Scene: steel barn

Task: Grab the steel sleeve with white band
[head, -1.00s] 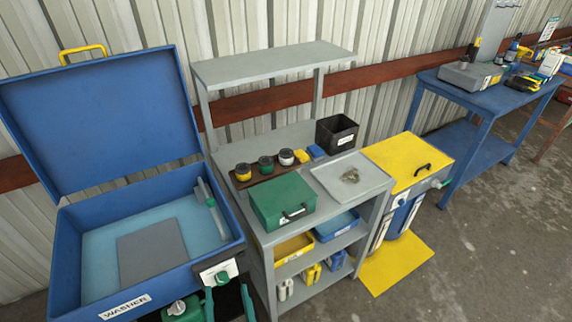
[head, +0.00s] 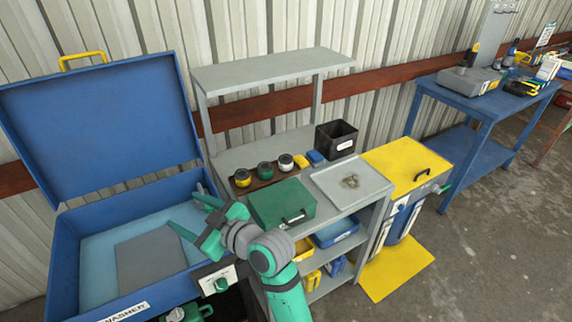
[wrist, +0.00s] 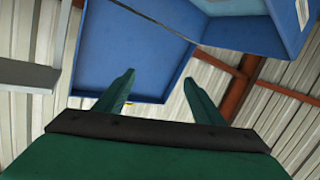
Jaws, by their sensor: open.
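The steel sleeve with white band (head: 285,162) stands at the right end of a row of three dark-topped sleeves on the bench. A green-banded sleeve (head: 265,169) and a yellow-banded sleeve (head: 242,178) stand to its left. My gripper (head: 186,216) is open and empty, over the right side of the blue washer, to the left of and nearer than the sleeves. In the wrist view its two green fingers (wrist: 159,82) are spread with nothing between them, and no sleeve shows there.
A green box (head: 281,204) sits in front of the sleeves, partly behind my arm. A grey tray (head: 326,178) with small metal parts, a black bin (head: 335,138) and a blue block (head: 315,157) are to the right. The washer's open lid (head: 100,125) stands at left.

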